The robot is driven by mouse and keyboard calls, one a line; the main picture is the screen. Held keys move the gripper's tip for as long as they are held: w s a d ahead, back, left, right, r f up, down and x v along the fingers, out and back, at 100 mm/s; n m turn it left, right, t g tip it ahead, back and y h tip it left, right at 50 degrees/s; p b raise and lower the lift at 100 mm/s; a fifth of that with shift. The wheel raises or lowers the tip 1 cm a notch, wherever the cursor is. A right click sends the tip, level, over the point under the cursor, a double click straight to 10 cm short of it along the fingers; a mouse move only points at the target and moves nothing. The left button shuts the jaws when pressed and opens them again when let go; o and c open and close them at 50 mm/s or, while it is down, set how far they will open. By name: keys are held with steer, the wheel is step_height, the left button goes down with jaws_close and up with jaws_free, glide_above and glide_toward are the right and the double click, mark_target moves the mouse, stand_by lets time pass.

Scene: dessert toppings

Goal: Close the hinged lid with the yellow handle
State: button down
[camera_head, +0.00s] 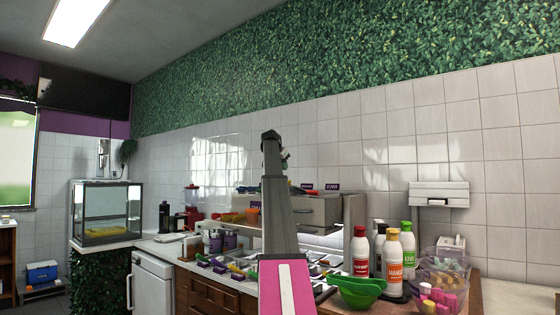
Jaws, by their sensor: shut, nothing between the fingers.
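I cannot make out a hinged lid with a yellow handle for certain. A toppings counter (318,270) with several small compartments of coloured toppings stands in the middle, partly hidden by my arm. A grey box-like unit (316,211) rises behind it, with small purple labels on top. My arm, pink at the bottom and grey above, stands upright in front of the counter. Its dark upper end shows against the tiled wall. My gripper's fingers cannot be seen.
Sauce bottles (393,262), a green bowl (357,291) and a clear bowl of colourful pieces (441,281) crowd the counter right of my arm. A glass display case (106,211) with a yellow tray stands left. A blue box (41,273) sits low at far left.

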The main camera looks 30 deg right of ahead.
mark_target(295, 187)
steer(key=shift+w+d+f, duration=0.1)
steer(key=shift+d+f, duration=0.05)
steer(key=shift+f, duration=1.05)
steer(key=shift+d+f, duration=0.1)
steer(key=shift+f, duration=1.1)
step_height(295, 187, down, 6)
steer(key=a+h, duration=0.1)
steer(key=a, duration=0.1)
steer(key=shift+s+t, duration=0.3)
steer(key=shift+s, duration=0.1)
steer(key=shift+r, duration=0.1)
